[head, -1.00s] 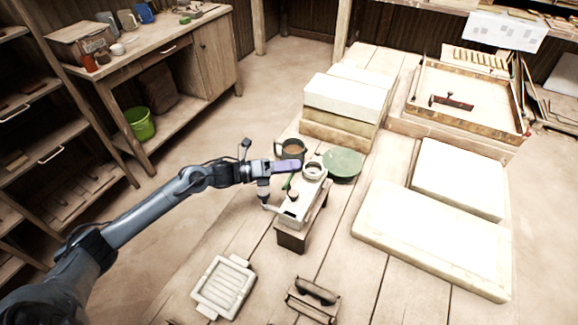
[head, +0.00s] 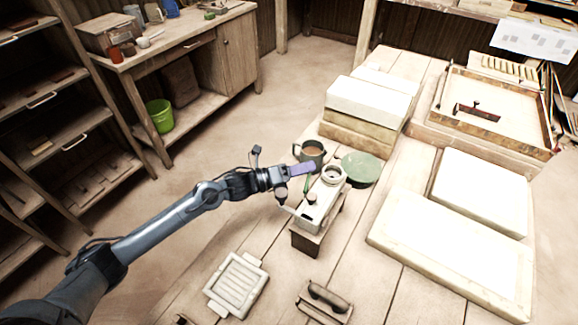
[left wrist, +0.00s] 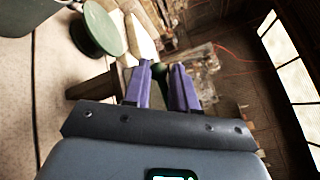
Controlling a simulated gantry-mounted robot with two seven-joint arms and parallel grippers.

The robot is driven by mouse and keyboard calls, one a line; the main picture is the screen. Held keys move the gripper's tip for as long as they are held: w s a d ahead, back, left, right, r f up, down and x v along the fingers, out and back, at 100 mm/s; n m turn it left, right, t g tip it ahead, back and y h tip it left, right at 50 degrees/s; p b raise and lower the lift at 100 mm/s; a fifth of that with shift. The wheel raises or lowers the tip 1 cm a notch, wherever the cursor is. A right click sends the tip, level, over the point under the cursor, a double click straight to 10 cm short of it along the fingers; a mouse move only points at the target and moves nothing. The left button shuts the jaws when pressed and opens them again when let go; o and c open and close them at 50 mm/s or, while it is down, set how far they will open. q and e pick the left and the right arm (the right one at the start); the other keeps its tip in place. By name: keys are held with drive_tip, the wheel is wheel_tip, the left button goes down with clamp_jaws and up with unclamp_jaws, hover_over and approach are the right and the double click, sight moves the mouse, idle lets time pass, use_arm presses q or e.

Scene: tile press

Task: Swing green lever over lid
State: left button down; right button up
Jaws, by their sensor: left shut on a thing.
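The tile press (head: 322,203) is a pale body on a dark wooden block on the plank table, with a round ring-shaped part (head: 333,174) at its far end. The green lever (head: 307,184) stands at the press's left side, near the ring. My left gripper (head: 308,168) reaches in from the left, its purple fingers beside the ring end. In the left wrist view its fingers (left wrist: 164,88) are shut on a dark green piece that looks like the lever (left wrist: 160,72). The fingers hide part of it. I cannot pick out the lid clearly. My right gripper is not in view.
A mug with brown contents (head: 310,152) stands just behind the gripper, and a green round dish (head: 360,169) sits right of the press. A pale ribbed tray (head: 238,283) and a dark handled tool (head: 325,301) lie in front. Large pale slabs (head: 447,250) fill the right.

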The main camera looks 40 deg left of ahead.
use_arm(q)
drive_tip(key=shift+a+f, duration=0.1)
drive_tip(key=shift+f, duration=0.2)
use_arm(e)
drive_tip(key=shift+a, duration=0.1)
use_arm(q)
drive_tip(key=c, duration=1)
unclamp_jaws()
drive_tip(key=shift+c, duration=0.2)
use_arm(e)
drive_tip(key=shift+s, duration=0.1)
use_arm(q)
drive_tip(key=shift+o, duration=0.4)
drive_tip(key=shift+r, duration=0.1)
drive_tip(key=shift+s, duration=0.15)
drive_tip(key=p+v, duration=0.1)
drive_tip(key=v, duration=0.9)
drive_tip(key=shift+s+a+p, duration=0.25)
drive_tip(key=shift+p, duration=0.15)
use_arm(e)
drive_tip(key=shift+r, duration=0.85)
